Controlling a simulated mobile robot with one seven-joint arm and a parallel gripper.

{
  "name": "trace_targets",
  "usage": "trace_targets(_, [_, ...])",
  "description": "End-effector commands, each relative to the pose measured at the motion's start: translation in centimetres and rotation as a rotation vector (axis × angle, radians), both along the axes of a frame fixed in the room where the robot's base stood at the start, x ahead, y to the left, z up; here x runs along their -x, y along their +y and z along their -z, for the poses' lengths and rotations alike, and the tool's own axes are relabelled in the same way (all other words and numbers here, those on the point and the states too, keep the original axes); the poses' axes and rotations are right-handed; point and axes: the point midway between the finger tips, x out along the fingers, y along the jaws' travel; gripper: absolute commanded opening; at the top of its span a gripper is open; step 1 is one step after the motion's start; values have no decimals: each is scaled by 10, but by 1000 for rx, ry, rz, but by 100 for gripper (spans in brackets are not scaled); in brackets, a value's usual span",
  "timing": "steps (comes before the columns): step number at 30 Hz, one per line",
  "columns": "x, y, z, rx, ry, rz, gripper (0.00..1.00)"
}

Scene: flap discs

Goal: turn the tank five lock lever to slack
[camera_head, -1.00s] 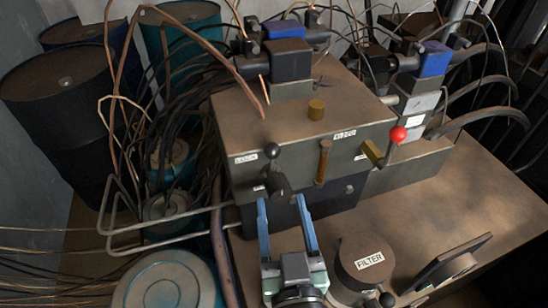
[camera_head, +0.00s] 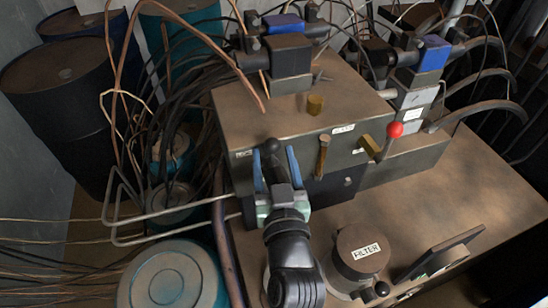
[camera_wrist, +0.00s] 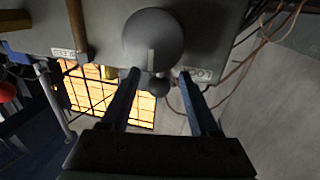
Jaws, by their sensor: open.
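A black ball-ended lever (camera_head: 271,147) is on the left part of the front of the grey-brown block (camera_head: 230,120). A white label (camera_wrist: 197,75) starting "LOC" is beside it in the wrist view; I cannot read a tank number or slack mark. My gripper (camera_head: 274,151) is open, its two blue fingers on either side of the lever. The lever's base is hidden.
Right of the lever are a brown handle (camera_head: 323,155) and a red-knobbed lever (camera_head: 394,131). A filter canister (camera_head: 362,252) and a tilted dark plate (camera_head: 440,250) stand in front on the bench (camera_head: 480,195). Bent grey pipes (camera_head: 165,219) and loose cables lie to the left.

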Motion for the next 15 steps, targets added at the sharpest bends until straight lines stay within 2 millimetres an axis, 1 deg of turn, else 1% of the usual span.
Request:
trace_targets(1, [0, 0, 0, 0, 0, 0, 58])
trace_targets(5, [0, 0, 0, 0, 0, 0, 35])
trace_targets(6, [0, 0, 0, 0, 0, 0, 28])
trace_targets(8, [0, 0, 0, 0, 0, 0, 17])
trace_targets(9, [0, 0, 0, 0, 0, 0, 10])
trace_targets(11, [0, 0, 0, 0, 0, 0, 0])
trace_targets(15, [0, 0, -1, -1, -1, 0, 0])
